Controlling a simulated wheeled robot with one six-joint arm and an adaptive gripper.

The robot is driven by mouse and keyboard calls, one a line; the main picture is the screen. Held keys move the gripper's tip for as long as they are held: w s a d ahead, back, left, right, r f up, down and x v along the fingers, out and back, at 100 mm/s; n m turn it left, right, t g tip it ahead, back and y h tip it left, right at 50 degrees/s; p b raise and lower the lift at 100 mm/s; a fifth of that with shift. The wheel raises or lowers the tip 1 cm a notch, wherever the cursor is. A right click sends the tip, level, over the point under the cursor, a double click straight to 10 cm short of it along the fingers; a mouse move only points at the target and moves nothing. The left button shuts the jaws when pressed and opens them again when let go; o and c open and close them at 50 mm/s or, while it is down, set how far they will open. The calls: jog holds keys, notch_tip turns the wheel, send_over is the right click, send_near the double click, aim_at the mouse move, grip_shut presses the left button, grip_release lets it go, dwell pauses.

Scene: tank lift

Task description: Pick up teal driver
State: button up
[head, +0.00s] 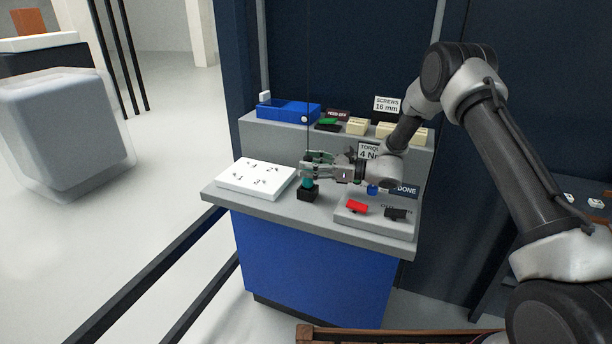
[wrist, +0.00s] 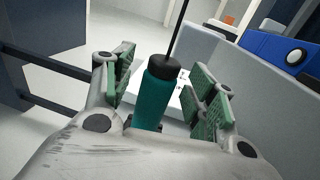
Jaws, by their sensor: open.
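The teal driver (wrist: 153,97) stands upright between the two open fingers of my gripper (wrist: 164,92) in the wrist view. It has a black cap and a thin dark cable or rod rising from its top. Gaps show between the driver and the green finger pads on both sides. In the head view, the driver (head: 308,183) shows as a small teal part above a black base (head: 308,194) on the grey bench, and my gripper (head: 318,168) reaches it from the right, level with it. Part of the driver is hidden by my gripper.
A white plate with several small marks (head: 240,188) lies left of the driver. A grey tray (head: 375,225) with a red part (head: 357,207) and a black part (head: 396,214) is at the right. A blue box (head: 285,111), small bins and signs stand on the raised back shelf.

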jog(key=shift+a, duration=0.45)
jog(key=c, duration=1.1)
jog(key=shift+c, duration=0.2)
jog(key=shift+w+r, duration=0.1)
